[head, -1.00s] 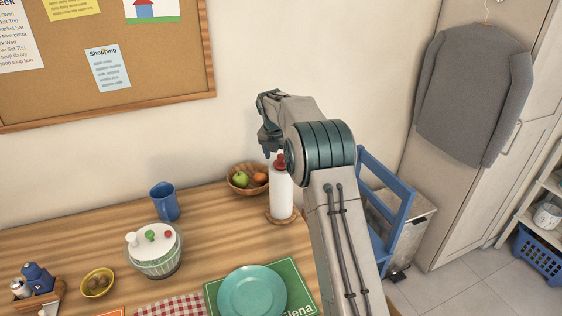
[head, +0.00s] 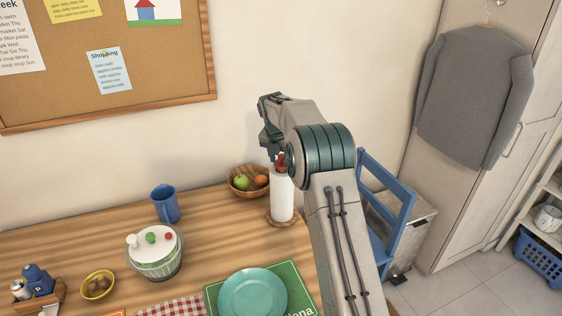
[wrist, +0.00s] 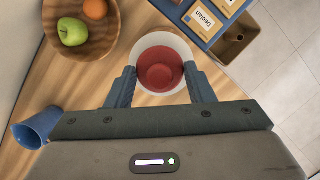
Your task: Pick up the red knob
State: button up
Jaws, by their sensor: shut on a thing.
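A white upright cylinder (head: 282,197) with a red knob (head: 281,160) on top stands on a round wooden base at the back right of the table. In the wrist view the red knob (wrist: 160,76) shows as a red disc inside the white rim. My gripper (head: 274,152) points down at the top of the cylinder. Its two blue fingers stand on either side of the knob, and it is shut on the knob. My arm partly hides the grip in the head view.
A fruit bowl (head: 249,193) with an apple and an orange stands close left of the cylinder. A blue chair (head: 395,200) is at right.

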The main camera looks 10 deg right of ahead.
notch_tip(320, 180, up, 3)
jog(key=s+d+r+b, duration=0.2)
jog(key=s+d+r, duration=0.45)
jog(key=d, duration=0.35)
jog(key=p, duration=1.2)
send_over(281, 156)
jog(key=f, duration=0.3)
jog(key=shift+d+n, duration=0.2)
jog(key=shift+n, duration=0.1)
jog(key=shift+a+f, duration=0.15)
jog(key=shift+f, duration=0.15)
notch_tip(281, 156, down, 4)
jog(key=b, duration=0.4)
jog(key=shift+f+b, duration=0.5)
jog(key=shift+f, duration=0.6)
jog(key=shift+r+p, duration=0.1)
jog(key=shift+p, duration=0.35)
